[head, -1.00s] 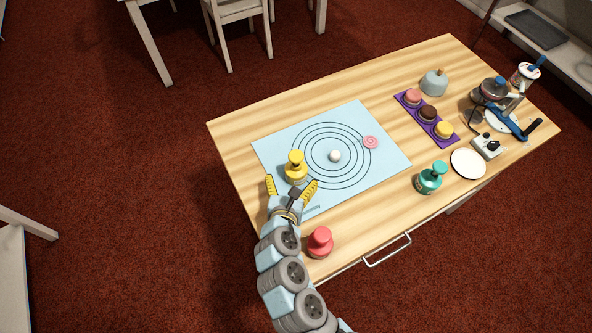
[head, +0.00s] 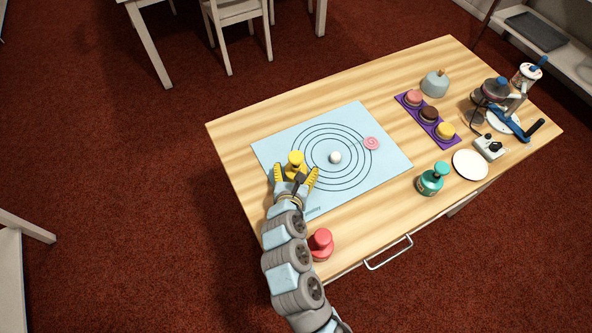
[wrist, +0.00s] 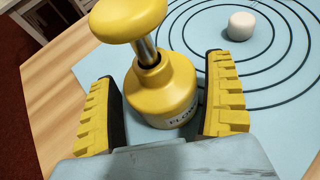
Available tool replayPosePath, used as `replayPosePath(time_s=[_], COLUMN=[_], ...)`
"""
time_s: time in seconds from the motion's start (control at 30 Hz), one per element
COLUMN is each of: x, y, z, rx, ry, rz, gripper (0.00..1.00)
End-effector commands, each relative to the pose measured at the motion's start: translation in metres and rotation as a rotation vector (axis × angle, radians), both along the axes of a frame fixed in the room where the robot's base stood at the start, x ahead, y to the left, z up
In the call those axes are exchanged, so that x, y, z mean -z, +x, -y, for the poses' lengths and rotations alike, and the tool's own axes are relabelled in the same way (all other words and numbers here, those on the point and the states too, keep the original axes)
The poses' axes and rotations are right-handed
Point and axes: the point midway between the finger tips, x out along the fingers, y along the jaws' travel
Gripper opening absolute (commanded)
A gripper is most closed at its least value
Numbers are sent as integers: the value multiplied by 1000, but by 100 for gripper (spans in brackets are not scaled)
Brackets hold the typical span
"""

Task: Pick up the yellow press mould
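The yellow press mould (head: 295,160) stands upright on the left part of the light blue mat (head: 376,182). In the wrist view the yellow press mould (wrist: 163,88) shows its round knob, metal stem and wide body with dark lettering. My gripper (head: 296,174) is open, with one yellow ridged finger on either side of the mould. In the wrist view my gripper (wrist: 165,110) has the mould's body between its fingers, with a gap visible at least on the left. The mould's lower front is partly hidden by the gripper.
A white ball-like piece (head: 335,157) and a pink swirl disc (head: 371,143) lie on the mat. A red press mould (head: 321,242) stands beside my arm, and a green one (head: 432,178) stands right of the mat. A purple tray (head: 450,141) holds cakes.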

Motion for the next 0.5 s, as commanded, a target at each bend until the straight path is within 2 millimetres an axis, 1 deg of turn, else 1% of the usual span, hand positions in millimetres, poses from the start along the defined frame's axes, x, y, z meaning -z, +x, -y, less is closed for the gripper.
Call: replayPosePath(time_s=[0.03,0.07,0.1,0.17,0.2,0.5], x=[0,0,0,0,0,-2], y=[0,0,0,0,0,0], z=[0,0,0,0,0,0], rx=[0,0,0,0,0,0], ry=[0,0,0,0,0,0], rz=[0,0,0,0,0,1], gripper=[67,58,47,30,25,25])
